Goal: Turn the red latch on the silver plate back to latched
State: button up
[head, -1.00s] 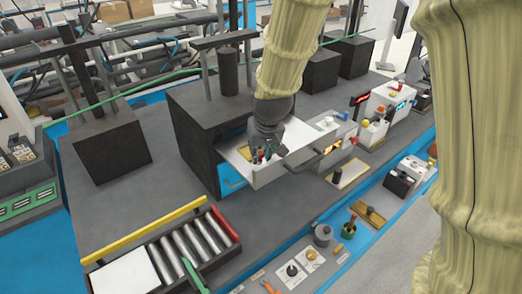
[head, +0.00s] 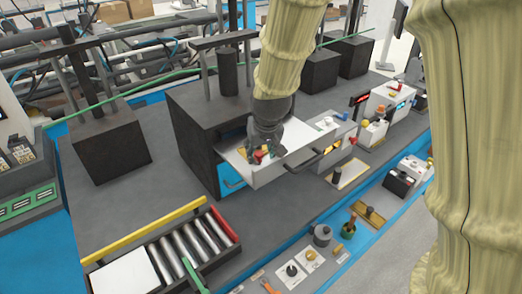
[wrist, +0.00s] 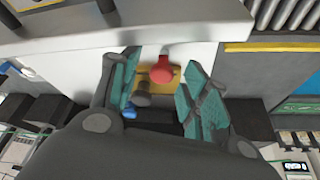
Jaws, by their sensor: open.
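My gripper (head: 266,152) points down over an open white drawer (head: 296,174). In the wrist view its teal-padded fingers are apart, with nothing clamped between them. A red rounded piece (wrist: 162,71) and a yellow block (wrist: 148,82) lie between or below the fingertips; contact cannot be told. No silver plate is clear in either view.
A dark cabinet (head: 205,125) stands behind the drawer, whose dark handle (head: 318,160) sticks out in front. A roller tray (head: 180,250) with a yellow bar is at the lower left. Plates with knobs (head: 310,254) line the front.

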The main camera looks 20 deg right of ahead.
jog(key=v, duration=0.7)
jog(key=shift+r, duration=0.25)
jog(key=shift+s, duration=0.1)
dwell(0.4)
